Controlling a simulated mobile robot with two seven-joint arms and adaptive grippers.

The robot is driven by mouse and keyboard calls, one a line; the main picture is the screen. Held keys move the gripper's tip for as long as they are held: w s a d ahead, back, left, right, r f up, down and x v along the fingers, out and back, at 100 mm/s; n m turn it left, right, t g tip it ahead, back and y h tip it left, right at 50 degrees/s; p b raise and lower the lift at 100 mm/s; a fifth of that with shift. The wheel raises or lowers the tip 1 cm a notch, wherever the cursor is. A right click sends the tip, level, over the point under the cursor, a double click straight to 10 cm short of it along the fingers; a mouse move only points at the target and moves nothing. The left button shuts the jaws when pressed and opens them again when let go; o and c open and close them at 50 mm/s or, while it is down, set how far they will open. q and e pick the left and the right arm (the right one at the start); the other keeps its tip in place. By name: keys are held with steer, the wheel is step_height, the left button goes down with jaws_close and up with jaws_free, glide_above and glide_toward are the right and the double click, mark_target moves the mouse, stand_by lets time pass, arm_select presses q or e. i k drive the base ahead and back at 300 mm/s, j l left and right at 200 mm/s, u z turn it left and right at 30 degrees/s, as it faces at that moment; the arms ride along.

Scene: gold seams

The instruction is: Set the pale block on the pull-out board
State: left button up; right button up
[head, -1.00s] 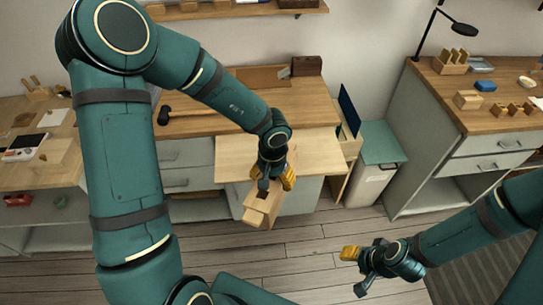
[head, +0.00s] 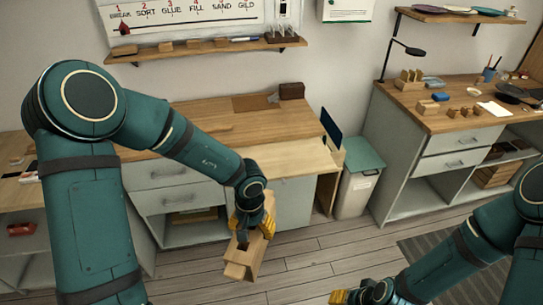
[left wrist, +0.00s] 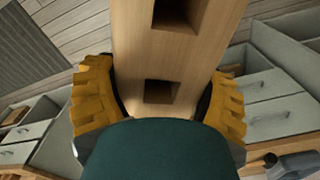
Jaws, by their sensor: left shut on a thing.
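The pale block (head: 242,258) is a long light-wood piece with square holes. My left gripper (head: 254,222) is shut on it, and the block hangs tilted in the air, its far end toward the lower left. In the left wrist view the block (left wrist: 182,55) runs between the two yellow finger pads of my left gripper (left wrist: 160,100), with two dark square holes showing. The pull-out board (head: 305,157) sticks out from the workbench front, pale and bare where visible. The block appears in front of and below it, apart from it. My right gripper (head: 362,293) is partly cut off at the bottom edge; its opening is unclear.
The workbench (head: 215,120) has a mostly clear top with a small dark box (head: 291,91) at the back. A bin with a green lid (head: 360,155) stands right of the board. A side counter (head: 440,115) holds several small items. Floor in front is open.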

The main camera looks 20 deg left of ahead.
mark_target(277, 161)
steer(key=k+u, duration=0.15)
steer(key=u, duration=0.8)
steer(key=i+l+u, duration=0.1)
steer(key=u, duration=0.15)
steer(key=l+u, duration=0.25)
steer(key=i+l, duration=0.1)
steer(key=l, duration=0.35)
steer(key=i+l, duration=0.15)
steer(key=l, duration=0.25)
steer(key=i+l, duration=0.1)
steer(key=l, duration=0.35)
steer(key=i+l, duration=0.1)
steer(key=l, duration=0.3)
steer(key=i+l, duration=0.1)
steer(key=l, duration=0.35)
steer(key=i+l, duration=0.15)
steer(key=l, duration=0.3)
steer(key=i+l, duration=0.1)
steer(key=l, duration=0.3)
